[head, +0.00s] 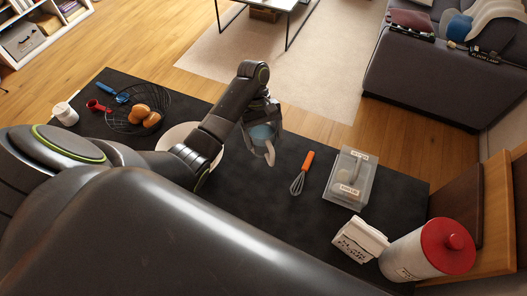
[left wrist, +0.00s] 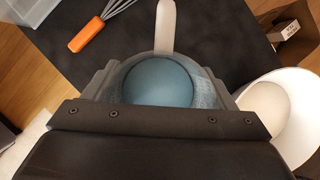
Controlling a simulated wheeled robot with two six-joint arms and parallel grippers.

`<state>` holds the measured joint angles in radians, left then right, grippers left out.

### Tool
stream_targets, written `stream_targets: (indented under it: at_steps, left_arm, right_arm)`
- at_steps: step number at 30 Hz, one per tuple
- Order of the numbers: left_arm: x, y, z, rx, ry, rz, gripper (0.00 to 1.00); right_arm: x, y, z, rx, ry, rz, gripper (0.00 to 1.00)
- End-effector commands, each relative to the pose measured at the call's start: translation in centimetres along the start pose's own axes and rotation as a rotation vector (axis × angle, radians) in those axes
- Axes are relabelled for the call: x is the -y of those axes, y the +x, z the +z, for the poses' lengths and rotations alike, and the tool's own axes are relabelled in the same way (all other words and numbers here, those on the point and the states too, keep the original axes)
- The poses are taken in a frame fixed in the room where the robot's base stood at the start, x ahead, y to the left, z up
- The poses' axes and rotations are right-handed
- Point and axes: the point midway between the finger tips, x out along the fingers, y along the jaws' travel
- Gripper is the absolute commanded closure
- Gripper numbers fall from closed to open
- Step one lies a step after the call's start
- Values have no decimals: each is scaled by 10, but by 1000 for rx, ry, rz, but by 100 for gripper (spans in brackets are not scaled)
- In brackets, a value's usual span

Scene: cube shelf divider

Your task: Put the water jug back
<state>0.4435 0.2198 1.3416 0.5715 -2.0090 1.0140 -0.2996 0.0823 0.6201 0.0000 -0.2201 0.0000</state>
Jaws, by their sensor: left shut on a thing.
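The water jug (head: 262,133) is a clear jug with a bluish inside and a pale handle. My left gripper (head: 261,118) is shut on it over the middle of the dark counter. In the left wrist view, the jug (left wrist: 158,82) sits between the two fingers of the left gripper (left wrist: 160,92), with its handle pointing to the top of the picture. I cannot tell whether the jug's base touches the counter. My right gripper is not in view.
On the dark counter (head: 250,215), a whisk (head: 302,172) and a clear bin (head: 350,180) are right of the jug, a white bowl (head: 180,135) left. A wire basket (head: 137,112), a white carton (head: 360,240) and a red-lidded canister (head: 425,252) stand farther out.

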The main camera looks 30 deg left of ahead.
Motion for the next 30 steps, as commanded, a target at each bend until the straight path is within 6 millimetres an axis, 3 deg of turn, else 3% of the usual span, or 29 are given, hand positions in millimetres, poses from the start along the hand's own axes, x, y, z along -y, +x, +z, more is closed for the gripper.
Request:
stream_targets:
  at_steps: [1, 4, 6, 15, 28, 29, 30]
  left_arm:
    - [0, 16, -6, 1, 0, 0, 53]
    - [0, 28, -11, 1, 2, 0, 53]
    - [-1, 30, -12, 3, 0, 0, 53]
    - [0, 63, -26, 2, 1, -1, 53]
    - [0, 69, -29, 0, 2, 0, 53]
    - [0, 69, -29, 0, 2, -1, 18]
    - [0, 69, -29, 0, 2, -1, 12]
  right_arm:
    - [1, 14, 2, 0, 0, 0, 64]
    - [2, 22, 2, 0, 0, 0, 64]
    - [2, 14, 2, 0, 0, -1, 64]
    - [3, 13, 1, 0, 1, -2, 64]
    - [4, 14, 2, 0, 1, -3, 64]
    - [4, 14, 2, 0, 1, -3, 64]
    - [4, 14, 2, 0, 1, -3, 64]
